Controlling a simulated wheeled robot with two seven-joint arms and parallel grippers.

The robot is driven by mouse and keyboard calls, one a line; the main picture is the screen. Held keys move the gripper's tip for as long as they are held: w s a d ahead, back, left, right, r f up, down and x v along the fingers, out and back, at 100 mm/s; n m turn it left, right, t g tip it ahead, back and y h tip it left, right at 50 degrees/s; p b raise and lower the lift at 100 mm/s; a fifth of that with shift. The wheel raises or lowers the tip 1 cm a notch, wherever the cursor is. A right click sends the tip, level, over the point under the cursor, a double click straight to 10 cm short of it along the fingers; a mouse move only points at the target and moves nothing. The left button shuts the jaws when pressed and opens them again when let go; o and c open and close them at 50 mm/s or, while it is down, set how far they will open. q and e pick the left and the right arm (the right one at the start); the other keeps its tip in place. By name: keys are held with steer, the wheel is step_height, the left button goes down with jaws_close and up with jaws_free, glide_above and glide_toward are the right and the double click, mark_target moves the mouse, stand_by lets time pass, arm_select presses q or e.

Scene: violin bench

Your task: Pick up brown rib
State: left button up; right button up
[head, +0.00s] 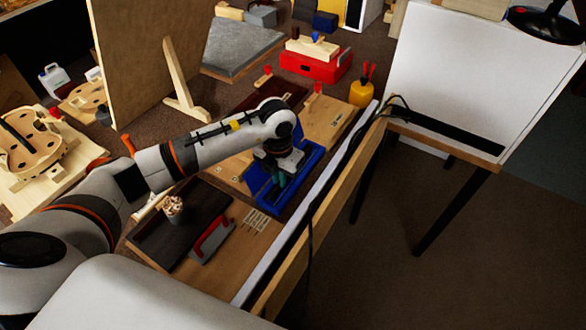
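My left gripper (282,178) points down over the blue tray (268,206) near the bench's front edge. Its fingertips are small and dark here, and I cannot tell whether they are open or shut or hold anything. I cannot make out a brown rib for certain. The gripper and the tray's walls hide part of the tray's inside. My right gripper is not in view.
A dark board (150,242) with a small cup (173,206), a red-handled tool (212,240) and thin pale pieces (256,220) lie nearer. A yellow bottle (362,92) and red box (310,68) stand farther back. A wooden rail (335,200) edges the bench.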

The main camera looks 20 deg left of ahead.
arm_select(q)
step_height(320, 180, down, 2)
steer(key=shift+f, duration=0.1)
jaws_close()
